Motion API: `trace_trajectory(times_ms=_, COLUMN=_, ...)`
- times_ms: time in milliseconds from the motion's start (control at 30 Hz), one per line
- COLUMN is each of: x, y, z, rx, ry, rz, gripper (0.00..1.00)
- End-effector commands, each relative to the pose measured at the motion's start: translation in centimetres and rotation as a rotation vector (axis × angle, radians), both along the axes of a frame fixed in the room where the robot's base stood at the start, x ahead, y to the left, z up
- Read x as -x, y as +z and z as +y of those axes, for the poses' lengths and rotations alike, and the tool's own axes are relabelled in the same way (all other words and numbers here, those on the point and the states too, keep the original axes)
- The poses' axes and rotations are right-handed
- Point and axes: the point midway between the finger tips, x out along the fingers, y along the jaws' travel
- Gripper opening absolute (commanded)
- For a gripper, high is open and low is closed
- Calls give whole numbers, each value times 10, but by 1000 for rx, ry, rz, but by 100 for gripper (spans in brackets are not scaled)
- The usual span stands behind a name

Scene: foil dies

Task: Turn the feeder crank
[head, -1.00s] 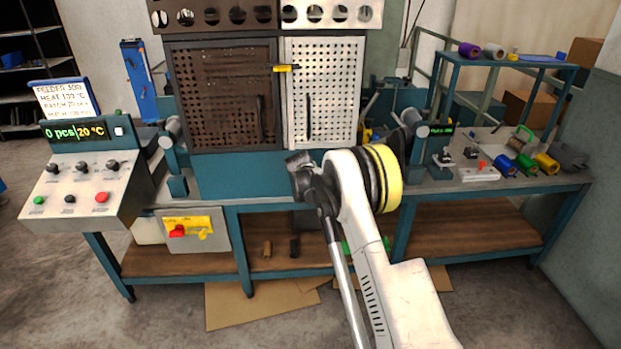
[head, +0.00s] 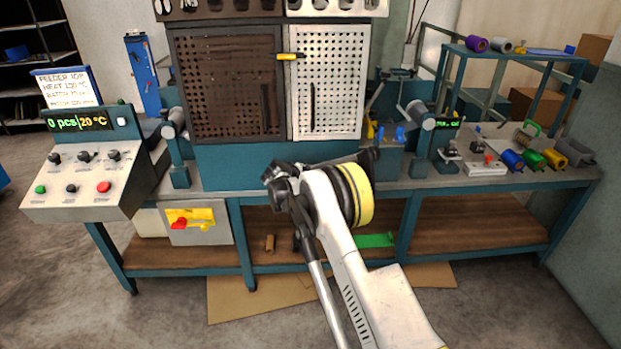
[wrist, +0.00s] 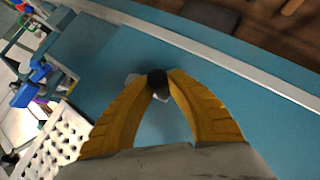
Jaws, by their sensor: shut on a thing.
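In the wrist view, my gripper (wrist: 164,84) has its two yellow fingers closed around a small black knob (wrist: 157,79). I take this for the crank's handle. It stands over a teal surface. The rest of the crank is hidden or too small to tell. In the head view, my arm reaches toward the middle of the bench, and its white and black joint hides much of what lies behind it. My fingers cannot be made out clearly there.
A control panel (head: 85,187) with buttons stands at the left. A dark perforated plate (head: 228,85) and a white perforated plate (head: 328,82) stand upright behind my arm. Blue, green and yellow rolls (head: 533,158) lie on the bench at the right. The wrist view shows blue parts (wrist: 30,90) at the left.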

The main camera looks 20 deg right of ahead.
Motion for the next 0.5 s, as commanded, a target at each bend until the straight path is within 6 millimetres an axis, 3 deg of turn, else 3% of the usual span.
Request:
trace_trajectory(times_ms=267, x=0, y=0, z=-2, rx=1, ry=-2, rz=0, gripper=0)
trace_trajectory(times_ms=300, x=0, y=0, z=-2, rx=1, ry=-2, rz=1, gripper=22)
trace_trajectory(times_ms=367, x=0, y=0, z=-2, rx=1, ry=-2, rz=1, gripper=40)
trace_trajectory(times_ms=500, x=0, y=0, z=-1, rx=1, ry=-1, rz=0, gripper=43)
